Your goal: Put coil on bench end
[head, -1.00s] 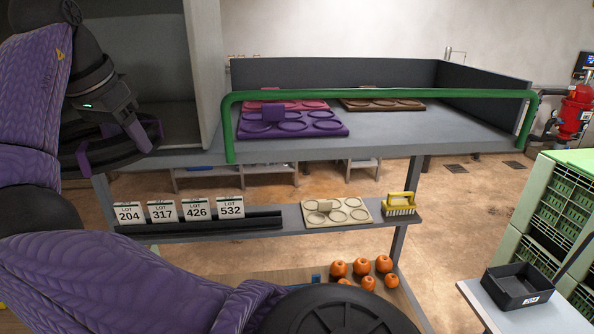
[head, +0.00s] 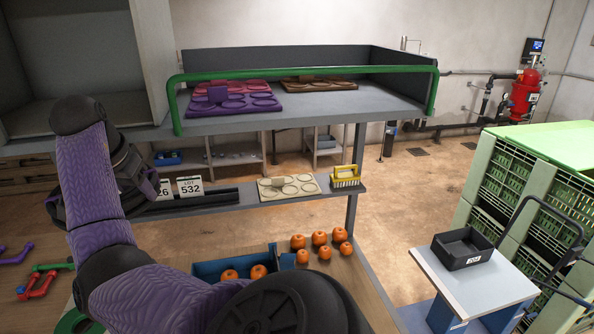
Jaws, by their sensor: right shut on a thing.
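My right arm reaches across the left of the head view, and its gripper (head: 130,180) is partly hidden behind the forearm. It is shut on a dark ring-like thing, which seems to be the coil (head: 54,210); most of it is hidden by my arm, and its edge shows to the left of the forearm. It is held up above the wooden bench (head: 362,305), whose right end runs beside the oranges. A green ring (head: 72,323) lies on the bench at the lower left, partly covered by my arm. My left gripper is not in view.
Several oranges (head: 319,238) and a blue bin (head: 207,270) occupy the bench. Behind are a shelf with a yellow brush (head: 346,177) and a green-railed rack (head: 300,68). Red and green fittings (head: 36,284) lie at left. A white cart (head: 480,275) with a black tray stands right.

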